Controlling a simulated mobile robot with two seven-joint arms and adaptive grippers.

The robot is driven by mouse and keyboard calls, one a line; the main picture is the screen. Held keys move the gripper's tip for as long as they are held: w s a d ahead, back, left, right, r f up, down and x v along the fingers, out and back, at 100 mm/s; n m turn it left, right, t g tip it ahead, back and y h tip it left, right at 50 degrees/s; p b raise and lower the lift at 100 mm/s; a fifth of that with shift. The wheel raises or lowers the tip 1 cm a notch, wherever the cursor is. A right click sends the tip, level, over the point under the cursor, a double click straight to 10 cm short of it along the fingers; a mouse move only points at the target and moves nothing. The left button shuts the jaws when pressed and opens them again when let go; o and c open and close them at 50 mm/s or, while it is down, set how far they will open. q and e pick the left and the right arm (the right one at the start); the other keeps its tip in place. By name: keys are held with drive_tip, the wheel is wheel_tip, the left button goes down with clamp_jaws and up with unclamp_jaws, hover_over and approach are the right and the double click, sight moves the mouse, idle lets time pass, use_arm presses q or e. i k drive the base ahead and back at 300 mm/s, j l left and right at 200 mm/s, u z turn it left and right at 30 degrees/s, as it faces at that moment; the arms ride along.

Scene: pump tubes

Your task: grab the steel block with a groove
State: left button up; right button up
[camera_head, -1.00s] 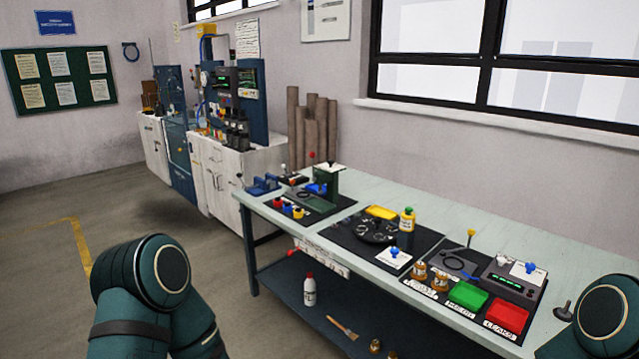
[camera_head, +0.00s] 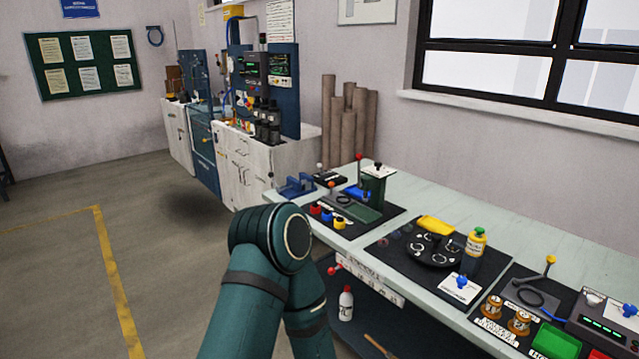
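I cannot pick out a steel block with a groove for certain in the head view; small parts on the long workbench (camera_head: 520,225) are too small to tell. A blue vise-like fixture (camera_head: 297,186) sits at the bench's far left end, beside a green press-like stand (camera_head: 374,187) on a dark mat. My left arm's teal links rise at the bottom centre, in front of the bench's left part. Neither of my grippers is in view.
A round black fixture (camera_head: 434,249), a yellow tray (camera_head: 436,225), a yellow bottle (camera_head: 475,243) and a green bin (camera_head: 556,342) stand on the bench. A white bottle (camera_head: 346,303) is on the lower shelf. White cabinets (camera_head: 245,165) stand behind. The floor at left is clear.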

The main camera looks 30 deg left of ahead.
sight(306, 186)
drive_tip(key=i+j+z, duration=0.1)
drive_tip(key=j, duration=0.2)
drive_tip(key=i+j, duration=0.15)
drive_tip(key=j, duration=0.15)
drive_tip(key=i+j+z, duration=0.15)
drive_tip(key=j, duration=0.15)
drive_tip(key=i+j, duration=0.15)
drive_tip(key=j, duration=0.25)
drive_tip(key=i+j, duration=0.1)
drive_tip(key=j, duration=0.25)
drive_tip(key=i+j, duration=0.15)
drive_tip(key=j, duration=0.25)
drive_tip(key=i+j+z, duration=0.1)
drive_tip(key=j, duration=0.25)
drive_tip(key=i+j, duration=0.15)
drive_tip(key=j, duration=0.25)
